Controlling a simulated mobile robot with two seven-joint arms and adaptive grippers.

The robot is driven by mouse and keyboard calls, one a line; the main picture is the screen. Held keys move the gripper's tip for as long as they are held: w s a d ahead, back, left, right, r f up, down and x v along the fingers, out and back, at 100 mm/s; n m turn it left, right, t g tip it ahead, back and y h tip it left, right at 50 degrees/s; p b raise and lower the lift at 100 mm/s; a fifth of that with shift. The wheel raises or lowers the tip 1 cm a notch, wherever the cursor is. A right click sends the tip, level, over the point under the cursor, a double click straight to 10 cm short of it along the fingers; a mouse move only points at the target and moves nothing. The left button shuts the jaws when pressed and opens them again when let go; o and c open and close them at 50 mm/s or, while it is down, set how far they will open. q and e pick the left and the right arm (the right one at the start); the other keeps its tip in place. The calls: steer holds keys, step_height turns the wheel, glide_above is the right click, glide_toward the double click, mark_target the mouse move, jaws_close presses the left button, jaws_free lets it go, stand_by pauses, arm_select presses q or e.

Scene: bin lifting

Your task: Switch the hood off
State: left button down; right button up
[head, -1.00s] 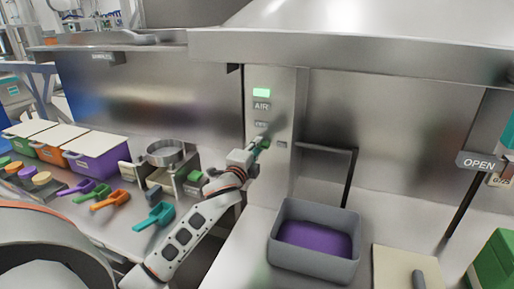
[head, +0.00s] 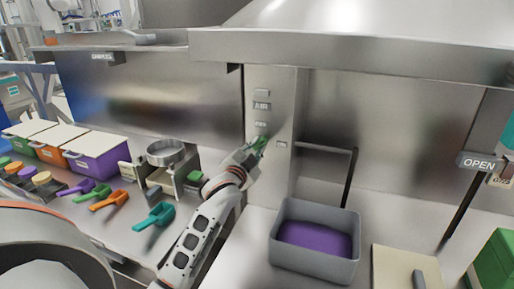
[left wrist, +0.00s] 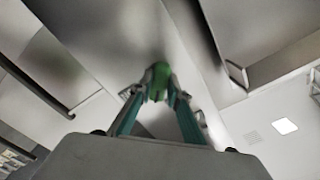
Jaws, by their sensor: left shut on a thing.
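The hood's control panel (head: 285,92) is a steel upright under the hood (head: 345,45). Its indicator lamp (head: 262,92), above the AIR label (head: 262,106), is grey and unlit. My left gripper (head: 259,145) is at the panel below the labels. In the left wrist view, its teal-sided fingers (left wrist: 158,90) close together on a green switch knob (left wrist: 160,74). The gripper mostly hides the knob in the head view. The knob's exact angle cannot be told. My right gripper is in neither view.
A grey bin (head: 318,268) with purple contents stands right of my left arm, with a pale board (head: 395,262) beside it. Several coloured scoops, lidded boxes and a sieve on a stand (head: 165,155) fill the left counter. A dark bar handle (head: 350,180) sticks out behind the bin.

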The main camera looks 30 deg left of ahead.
arm_select(q)
steer(key=n, duration=0.4)
steer(key=shift+n, duration=0.3)
steer(key=n, duration=0.4)
steer(key=shift+n, duration=0.3)
steer(key=c, duration=1.9)
jaws_free()
steer(key=shift+s, duration=0.1)
steer(key=v, duration=1.1)
steer(key=shift+s, duration=0.35)
steer(key=shift+f, duration=0.1)
